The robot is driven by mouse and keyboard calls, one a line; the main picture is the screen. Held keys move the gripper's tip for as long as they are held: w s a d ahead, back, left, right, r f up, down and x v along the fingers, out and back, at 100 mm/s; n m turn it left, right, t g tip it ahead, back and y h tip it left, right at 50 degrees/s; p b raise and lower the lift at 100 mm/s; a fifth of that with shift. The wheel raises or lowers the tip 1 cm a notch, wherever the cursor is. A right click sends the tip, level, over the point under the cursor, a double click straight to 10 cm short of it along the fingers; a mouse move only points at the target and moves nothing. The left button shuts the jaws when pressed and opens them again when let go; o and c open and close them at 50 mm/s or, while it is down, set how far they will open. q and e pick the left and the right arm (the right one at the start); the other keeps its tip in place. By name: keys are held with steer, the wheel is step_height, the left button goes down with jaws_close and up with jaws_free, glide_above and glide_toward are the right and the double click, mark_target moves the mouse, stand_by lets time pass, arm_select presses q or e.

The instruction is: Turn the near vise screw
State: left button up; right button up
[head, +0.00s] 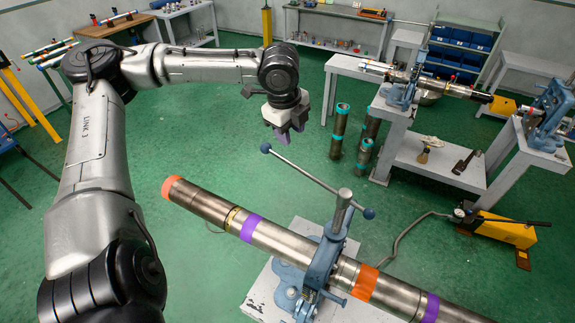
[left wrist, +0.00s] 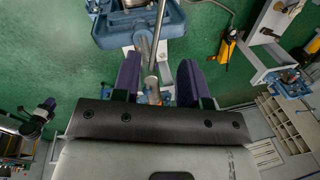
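The near vise (head: 325,252) is blue and clamps a long steel pipe (head: 270,235) with orange and purple bands. Its upright screw (head: 341,210) carries a slanted bar (head: 310,178) with a dark ball at each end. My left gripper (head: 290,135) has purple fingers and hangs above and behind the bar's upper left end, apart from the screw. In the left wrist view, the fingers (left wrist: 159,82) stand apart with a wide gap. Part of the vise (left wrist: 135,25) and a metal bar (left wrist: 158,35) show ahead of them; contact cannot be told.
A grey bench (head: 400,115) with two more blue vises and a second pipe stands at the right. Upright pipes (head: 340,130) stand on the floor beside it. A yellow pump (head: 505,230) with a hose lies right. Green floor is open behind the near pipe.

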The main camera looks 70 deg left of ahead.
arm_select(q)
glide_toward(296, 166)
steer(key=f, duration=0.4)
steer(key=w+f, duration=0.1)
steer(key=f, duration=0.1)
steer(key=shift+a+f, duration=0.15)
steer(key=shift+f, duration=0.2)
steer(key=shift+w+a+f+b, duration=0.1)
steer(key=shift+w+f+b, duration=0.1)
steer(key=shift+f+b, duration=0.6)
steer(key=shift+f, duration=0.1)
steer(key=shift+c, duration=0.4)
jaws_close()
